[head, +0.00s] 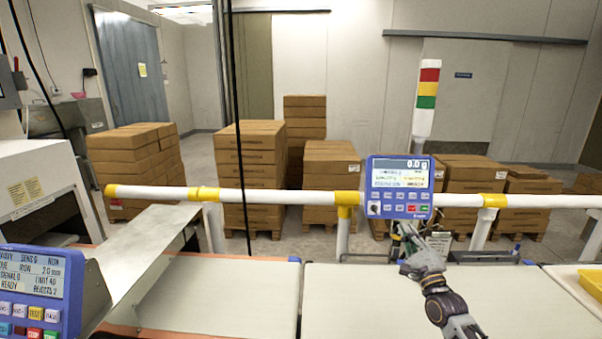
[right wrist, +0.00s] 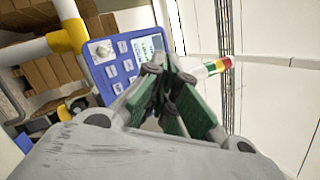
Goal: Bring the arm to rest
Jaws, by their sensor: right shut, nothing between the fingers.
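My right gripper (head: 405,231) is raised over the belt, just below the blue checkweigher panel (head: 399,187). In the right wrist view its green-padded fingers (right wrist: 166,75) are closed together with nothing between them. The blue panel (right wrist: 118,68) shows behind the fingers there; I cannot tell the exact gap to it. The panel's display reads about 0.0 g. My right arm (head: 437,290) comes in from the lower right. My left gripper is not in view.
A white and yellow rail (head: 270,197) crosses behind the belt (head: 375,300). A second blue panel (head: 38,290) stands at the lower left. A yellow tray (head: 590,279) lies at the far right. Stacked cartons (head: 249,170) stand behind. The visible belt is bare.

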